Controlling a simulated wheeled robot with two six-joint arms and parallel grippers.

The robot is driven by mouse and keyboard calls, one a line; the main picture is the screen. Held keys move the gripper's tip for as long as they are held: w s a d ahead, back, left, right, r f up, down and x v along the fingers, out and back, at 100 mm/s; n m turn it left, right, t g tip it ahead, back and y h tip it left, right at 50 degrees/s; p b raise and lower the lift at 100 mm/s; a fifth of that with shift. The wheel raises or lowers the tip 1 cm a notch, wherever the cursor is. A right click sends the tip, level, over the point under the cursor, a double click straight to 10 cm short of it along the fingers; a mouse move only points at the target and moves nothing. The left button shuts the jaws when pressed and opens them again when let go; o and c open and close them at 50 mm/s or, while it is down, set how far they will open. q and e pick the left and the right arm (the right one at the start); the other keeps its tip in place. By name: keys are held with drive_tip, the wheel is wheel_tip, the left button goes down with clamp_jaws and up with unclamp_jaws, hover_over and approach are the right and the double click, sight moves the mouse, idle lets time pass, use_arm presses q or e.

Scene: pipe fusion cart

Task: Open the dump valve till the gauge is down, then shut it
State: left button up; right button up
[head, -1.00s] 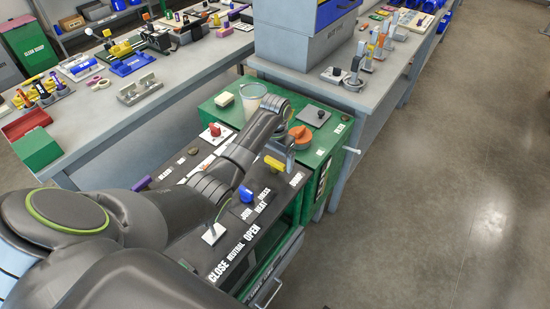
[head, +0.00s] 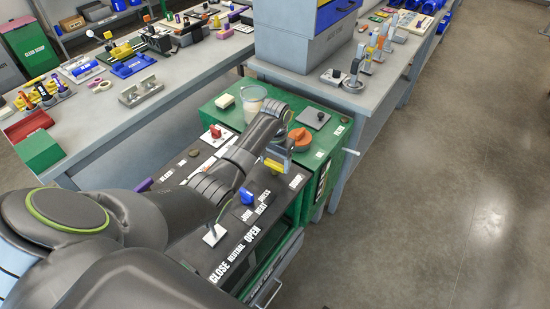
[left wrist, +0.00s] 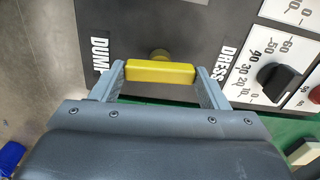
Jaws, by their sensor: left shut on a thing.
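The dump valve's yellow bar handle (left wrist: 160,71) lies between the two fingers of my left gripper (left wrist: 161,74) in the left wrist view, one finger at each end. The gripper is shut on it. In the head view the yellow handle (head: 274,164) shows partly beside my left gripper (head: 283,155). A white dial face (left wrist: 290,12) is cut by the top right corner of the wrist view; I see no needle to read. My right gripper is out of view.
A black knob (left wrist: 277,82) on a numbered white plate is right of the handle. A blue handle (head: 246,195) and a lever on a white plate (head: 214,235) are nearer on the panel. Floor at right is clear.

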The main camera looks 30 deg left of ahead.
use_arm(q)
drive_tip(key=shift+r, duration=0.15)
drive_tip(key=o, duration=1)
wheel_tip(320, 180, up, 11)
wheel_tip(320, 180, up, 6)
drive_tip(key=p, duration=0.5)
hover_over(275, 163)
drive_tip(key=shift+r, duration=0.1)
